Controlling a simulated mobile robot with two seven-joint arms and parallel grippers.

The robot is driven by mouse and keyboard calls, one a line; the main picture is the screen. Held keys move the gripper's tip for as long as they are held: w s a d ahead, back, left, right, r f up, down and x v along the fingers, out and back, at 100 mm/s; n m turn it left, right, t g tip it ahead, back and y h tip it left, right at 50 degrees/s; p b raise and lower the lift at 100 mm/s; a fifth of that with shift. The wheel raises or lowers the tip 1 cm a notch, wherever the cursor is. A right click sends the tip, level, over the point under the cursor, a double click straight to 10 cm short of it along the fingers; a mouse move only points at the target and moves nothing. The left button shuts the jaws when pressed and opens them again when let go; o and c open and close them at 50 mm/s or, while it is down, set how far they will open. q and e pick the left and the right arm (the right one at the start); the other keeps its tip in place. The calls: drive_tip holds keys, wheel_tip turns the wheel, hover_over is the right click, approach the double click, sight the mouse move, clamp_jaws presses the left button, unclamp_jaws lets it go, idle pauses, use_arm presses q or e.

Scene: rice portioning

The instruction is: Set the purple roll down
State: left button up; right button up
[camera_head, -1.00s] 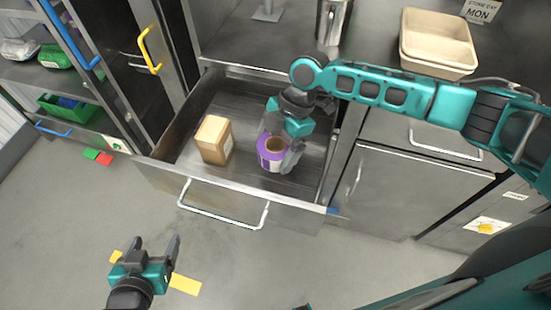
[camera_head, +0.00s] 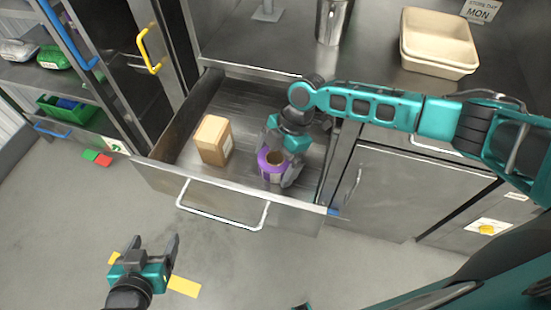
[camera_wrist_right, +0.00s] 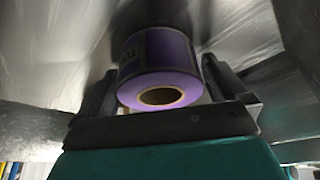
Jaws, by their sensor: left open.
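My right gripper (camera_head: 279,167) reaches in from above with a finger on each side of the roll. In the right wrist view the roll (camera_wrist_right: 160,55) sits between the two fingers (camera_wrist_right: 160,95), which look closed against its sides. I cannot tell whether the roll's underside touches the drawer floor. My left gripper (camera_head: 147,250) is open and empty, above the floor in front of the drawer.
A brown box (camera_head: 213,140) stands in the drawer left of the roll, with some bare floor between. The drawer's front wall and handle (camera_head: 222,222) are near. A metal canister (camera_head: 333,20) and beige trays (camera_head: 438,42) stand on the counter.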

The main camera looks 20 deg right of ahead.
drive_tip(key=shift+r, duration=0.3)
drive_tip(key=v, duration=1.1)
drive_tip(key=shift+r+p, duration=0.35)
drive_tip(key=shift+r, duration=0.05)
drive_tip(key=shift+d, duration=0.1)
